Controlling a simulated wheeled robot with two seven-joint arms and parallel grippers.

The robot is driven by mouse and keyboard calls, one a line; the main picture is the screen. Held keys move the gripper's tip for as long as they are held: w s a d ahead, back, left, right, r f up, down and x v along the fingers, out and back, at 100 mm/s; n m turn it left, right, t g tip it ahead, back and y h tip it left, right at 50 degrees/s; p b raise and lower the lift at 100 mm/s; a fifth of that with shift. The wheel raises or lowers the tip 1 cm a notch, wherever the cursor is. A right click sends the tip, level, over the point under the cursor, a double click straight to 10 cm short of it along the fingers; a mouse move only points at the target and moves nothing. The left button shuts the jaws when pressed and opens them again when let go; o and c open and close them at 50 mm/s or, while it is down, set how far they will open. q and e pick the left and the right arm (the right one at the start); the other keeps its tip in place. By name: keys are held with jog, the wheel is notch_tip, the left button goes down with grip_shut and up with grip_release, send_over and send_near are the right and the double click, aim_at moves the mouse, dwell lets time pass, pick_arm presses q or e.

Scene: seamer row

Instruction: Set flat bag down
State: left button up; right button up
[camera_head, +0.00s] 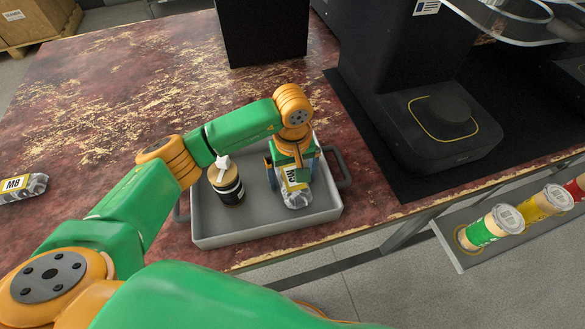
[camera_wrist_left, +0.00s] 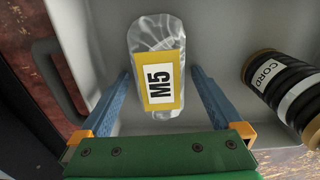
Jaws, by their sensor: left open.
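The flat bag (camera_head: 297,197) is clear plastic with a yellow-edged label. It lies in the grey tray (camera_head: 226,239), toward the tray's right side. My left gripper (camera_head: 291,178) is over the bag. In the left wrist view its blue fingers (camera_wrist_left: 160,85) stand open, one on each side of the bag, with gaps between them and it. The bag appears to rest on the tray floor. My right gripper is not in view.
A dark spool labelled CORD (camera_wrist_left: 285,88) stands in the tray, left of the bag in the head view (camera_head: 227,182). Another bag labelled M8 (camera_head: 20,187) lies at the table's left. A black machine (camera_head: 440,120) stands at right; coloured canisters (camera_head: 490,226) sit on a lower shelf.

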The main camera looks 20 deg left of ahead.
aim_at(293, 176)
pick_arm(q)
jog(key=shift+r, duration=0.6)
notch_tip(293, 176, up, 11)
jog(key=shift+b, duration=0.45)
